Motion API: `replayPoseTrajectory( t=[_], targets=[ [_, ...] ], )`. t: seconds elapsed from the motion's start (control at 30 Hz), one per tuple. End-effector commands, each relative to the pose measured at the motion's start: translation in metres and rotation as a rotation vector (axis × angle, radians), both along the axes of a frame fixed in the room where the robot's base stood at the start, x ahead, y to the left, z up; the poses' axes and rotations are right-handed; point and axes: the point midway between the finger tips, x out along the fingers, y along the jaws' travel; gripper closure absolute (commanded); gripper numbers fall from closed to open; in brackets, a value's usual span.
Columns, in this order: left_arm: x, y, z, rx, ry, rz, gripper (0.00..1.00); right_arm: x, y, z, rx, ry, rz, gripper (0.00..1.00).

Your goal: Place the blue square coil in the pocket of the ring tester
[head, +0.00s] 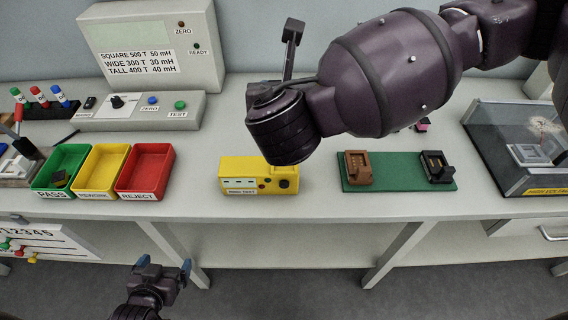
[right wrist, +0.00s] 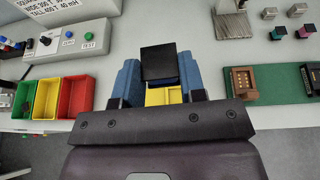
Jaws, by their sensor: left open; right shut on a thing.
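The yellow ring tester (head: 231,173) stands near the table's front edge, with dark round parts on its right side. My right arm reaches in above it, and its fingers are hidden in the head view. In the right wrist view my right gripper (right wrist: 160,80) is shut on a dark square block with a little blue at its lower edge, the blue square coil (right wrist: 158,64). The tester (right wrist: 163,97) shows beyond, between the fingers. I cannot tell the gap between coil and tester, and the pocket is not clearly seen. My left gripper (head: 165,268) is open and empty, below the table front.
Green (head: 61,170), yellow and red (head: 147,170) bins stand left of the tester; the green one holds a dark piece. A green board (head: 398,177) with two sockets is to the right. A clear-walled box (head: 515,150) is at far right. A grey meter (head: 150,55) stands behind.

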Motion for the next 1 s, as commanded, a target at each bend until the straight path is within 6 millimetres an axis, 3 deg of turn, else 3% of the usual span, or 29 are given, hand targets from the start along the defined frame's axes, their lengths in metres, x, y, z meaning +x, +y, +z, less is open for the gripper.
replayPoseTrajectory(
  t=[0.17, 0.27, 0.8, 1.0],
  targets=[
    [0.0, 0.0, -0.001, 0.0, 0.001, 0.0, 0.04, 0.004, -0.007, 0.011, -0.001, -0.001, -0.04, 0.86],
    [-0.001, 0.0, -0.002, -0.001, 0.003, 0.001, 0.04, 0.005, -0.008, 0.006, -0.001, 0.002, -0.047, 0.86],
    [-0.008, 0.001, -0.017, 0.0, 0.02, 0.004, 0.04, 0.004, -0.008, -0.106, -0.003, 0.005, -0.048, 0.86],
    [-0.006, 0.0, -0.02, -0.001, 0.019, 0.003, 0.04, 0.004, -0.008, -0.137, 0.0, 0.003, -0.045, 0.86]
  ],
)
